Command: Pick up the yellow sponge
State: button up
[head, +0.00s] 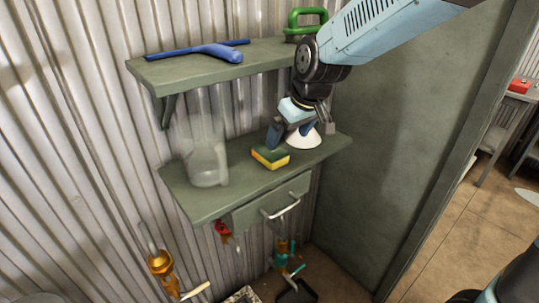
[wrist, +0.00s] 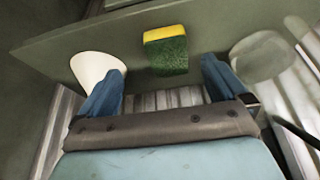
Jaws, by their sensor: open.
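The sponge (head: 270,157), yellow with a dark green layer, lies on the lower green shelf (head: 228,193) near its front edge. It also shows in the wrist view (wrist: 165,52), ahead of the fingers and roughly between their lines. My gripper (head: 300,133) is above the shelf, just behind and right of the sponge in the head view. Its blue fingers stand wide apart with nothing held between them, as the wrist view (wrist: 163,70) shows. The sponge appears clear of both fingers.
A white cone-shaped object (head: 304,139) stands close by my gripper, partly hidden behind the left finger in the wrist view (wrist: 95,66). A clear jug (head: 206,160) stands left on the shelf.

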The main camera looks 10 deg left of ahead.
aim_at(276, 153)
jog(key=shift+a+f, duration=0.8)
jog(key=shift+a, duration=0.15)
jog(key=shift+w+x, duration=0.2)
jog(key=shift+x, duration=3.1)
jog(key=shift+d, duration=0.15)
jog(key=shift+c, duration=0.5)
jog(key=c, duration=0.9)
jog(key=shift+c, duration=0.3)
